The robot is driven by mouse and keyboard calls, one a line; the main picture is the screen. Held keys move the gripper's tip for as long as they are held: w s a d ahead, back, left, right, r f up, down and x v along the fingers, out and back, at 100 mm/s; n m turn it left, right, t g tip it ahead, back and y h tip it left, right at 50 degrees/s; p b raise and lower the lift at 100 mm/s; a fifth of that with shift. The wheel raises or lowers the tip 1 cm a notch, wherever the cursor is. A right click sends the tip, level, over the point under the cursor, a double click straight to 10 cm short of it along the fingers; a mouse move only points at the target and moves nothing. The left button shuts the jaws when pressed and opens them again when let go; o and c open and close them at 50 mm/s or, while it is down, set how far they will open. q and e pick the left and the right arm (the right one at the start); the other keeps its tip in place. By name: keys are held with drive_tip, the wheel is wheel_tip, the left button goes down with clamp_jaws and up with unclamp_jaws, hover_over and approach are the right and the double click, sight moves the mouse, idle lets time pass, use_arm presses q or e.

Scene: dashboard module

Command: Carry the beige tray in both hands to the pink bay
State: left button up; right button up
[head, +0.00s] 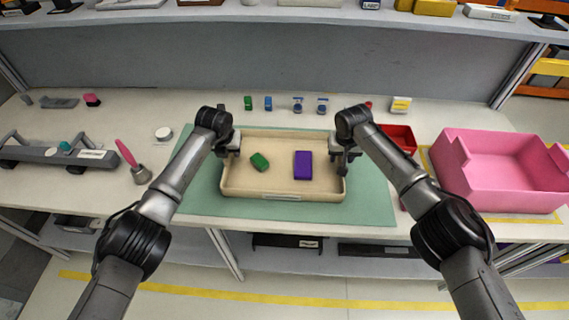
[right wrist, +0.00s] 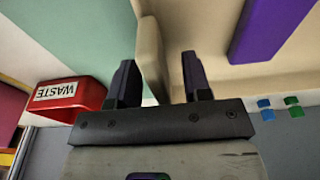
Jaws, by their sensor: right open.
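The beige tray (head: 240,190) rests on the green mat (head: 375,208) at the middle of the table. It holds a green block (head: 260,162) and a purple block (head: 303,165). My right gripper (head: 345,160) is open at the tray's right wall. In the right wrist view, the tray wall (right wrist: 151,50) stands between the two fingers (right wrist: 160,80), with a gap showing beside the right finger. My left gripper (head: 231,147) is at the tray's left wall; its fingers are too small to read. The pink bay (head: 495,187) is an open-topped box at the right end of the table.
A red bin (head: 398,136), labelled WASTE in the right wrist view (right wrist: 70,98), stands between tray and pink bay. A pink-handled brush (head: 131,160) and a grey rack (head: 60,152) lie left. A shelf (head: 300,14) runs above.

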use_arm(q)
drive_tip(key=shift+w+f, duration=0.1)
drive_tip(key=shift+f, duration=0.2)
use_arm(e)
drive_tip(key=shift+f, duration=0.35)
use_arm(q)
clamp_jaws()
use_arm(e)
clamp_jaws()
drive_tip(key=shift+r, duration=0.1)
